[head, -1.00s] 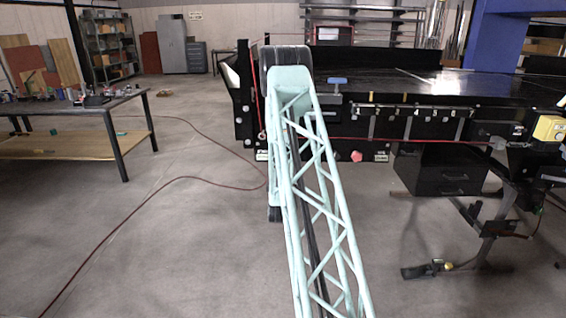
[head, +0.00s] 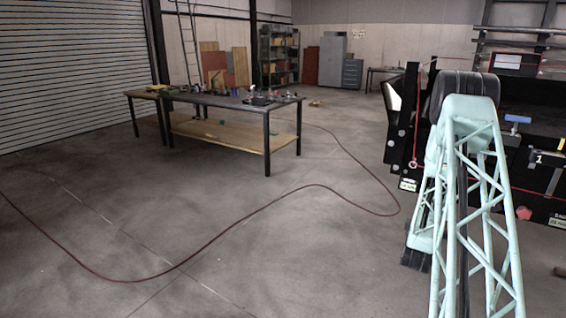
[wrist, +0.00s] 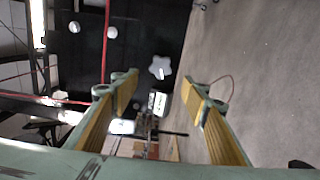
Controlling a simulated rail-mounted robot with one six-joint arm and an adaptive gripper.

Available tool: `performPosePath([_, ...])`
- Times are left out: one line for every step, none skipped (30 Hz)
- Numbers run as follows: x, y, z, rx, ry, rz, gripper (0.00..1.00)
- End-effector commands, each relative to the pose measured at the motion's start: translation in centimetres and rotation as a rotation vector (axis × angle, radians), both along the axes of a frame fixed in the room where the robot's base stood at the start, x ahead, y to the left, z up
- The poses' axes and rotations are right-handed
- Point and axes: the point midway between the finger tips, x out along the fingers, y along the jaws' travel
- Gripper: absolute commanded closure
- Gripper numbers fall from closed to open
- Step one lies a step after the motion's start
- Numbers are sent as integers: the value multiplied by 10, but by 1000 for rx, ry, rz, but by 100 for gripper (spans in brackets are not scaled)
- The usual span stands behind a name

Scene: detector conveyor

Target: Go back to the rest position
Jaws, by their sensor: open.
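My gripper (wrist: 158,100) shows in the wrist view with its two yellow-padded fingers spread wide and nothing between them. Beyond the fingers the wrist view shows the dark side of the conveyor (wrist: 150,35) and the concrete floor (wrist: 250,60). In the head view my pale green lattice arm stands at the right, in front of the black conveyor (head: 540,120). The gripper itself cannot be made out in the head view.
A workbench (head: 225,101) with tools on top stands left of centre. A red hose (head: 230,228) curves across the floor. Shelves (head: 279,55) and a grey cabinet (head: 332,60) stand at the back. The floor between bench and arm is clear apart from the hose.

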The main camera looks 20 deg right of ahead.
Motion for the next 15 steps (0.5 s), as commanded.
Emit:
performPosePath([0, 0, 0, 0, 0, 0, 58])
performPosePath([0, 0, 0, 0, 0, 0, 58])
performPosePath([0, 0, 0, 0, 0, 0, 58])
performPosePath([1, 0, 0, 1, 0, 1, 58])
performPosePath([1, 1, 1, 2, -1, 1, 58])
performPosePath([2, 1, 2, 5, -3, 3, 58])
performPosePath([3, 2, 2, 7, -3, 4, 58])
performPosePath([4, 3, 3, 11, -5, 6, 58])
performPosePath([6, 4, 5, 17, -6, 9, 58])
performPosePath([8, 6, 6, 22, -9, 12, 58])
performPosePath([10, 8, 8, 28, -11, 14, 58])
performPosePath([13, 10, 12, 37, -15, 20, 58])
performPosePath([16, 12, 14, 45, -18, 24, 58])
performPosePath([19, 15, 17, 55, -23, 28, 58])
performPosePath([23, 18, 20, 69, -26, 35, 58])
